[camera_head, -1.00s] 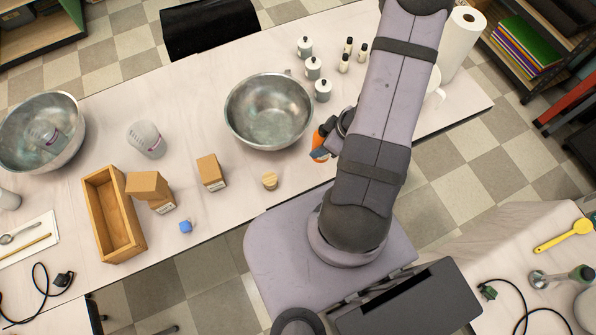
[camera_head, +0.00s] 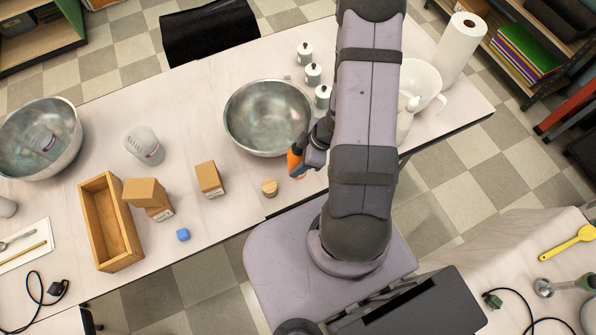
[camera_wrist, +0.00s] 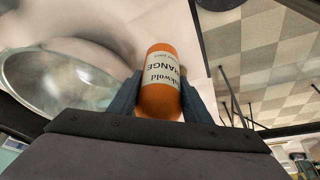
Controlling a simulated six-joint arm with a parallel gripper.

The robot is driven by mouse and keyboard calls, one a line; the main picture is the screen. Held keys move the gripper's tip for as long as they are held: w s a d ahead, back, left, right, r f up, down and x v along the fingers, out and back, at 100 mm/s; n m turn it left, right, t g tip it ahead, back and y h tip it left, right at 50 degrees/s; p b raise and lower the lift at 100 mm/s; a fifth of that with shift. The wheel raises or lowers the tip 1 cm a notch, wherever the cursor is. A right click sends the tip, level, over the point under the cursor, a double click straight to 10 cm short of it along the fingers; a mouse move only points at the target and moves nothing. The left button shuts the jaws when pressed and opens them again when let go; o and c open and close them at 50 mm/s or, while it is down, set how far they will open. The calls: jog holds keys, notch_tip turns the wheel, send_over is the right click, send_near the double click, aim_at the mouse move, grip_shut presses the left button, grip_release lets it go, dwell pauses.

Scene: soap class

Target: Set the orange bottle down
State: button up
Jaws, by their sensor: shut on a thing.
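The orange bottle (camera_wrist: 160,98) is held between the two fingers of my gripper (camera_wrist: 163,105), its label facing the wrist camera. In the head view a small part of the orange bottle (camera_head: 295,162) shows at the left of my arm, near the table's front edge. My gripper (camera_head: 305,152) there is partly hidden by my own arm. Whether the bottle's base touches the table cannot be told.
The metal bowl (camera_head: 268,117) stands close behind and left of the bottle. A small round wooden piece (camera_head: 269,187) and a cardboard box (camera_head: 209,179) lie to the left. A white pitcher (camera_head: 424,86) and a paper roll (camera_head: 460,48) stand at right. Table between box and bowl is clear.

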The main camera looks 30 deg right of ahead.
jog(key=shift+f+b, duration=0.45)
jog(key=shift+f, duration=2.4)
jog(key=shift+f, duration=0.2)
jog(key=o, duration=1.3)
jog(key=shift+r, duration=0.1)
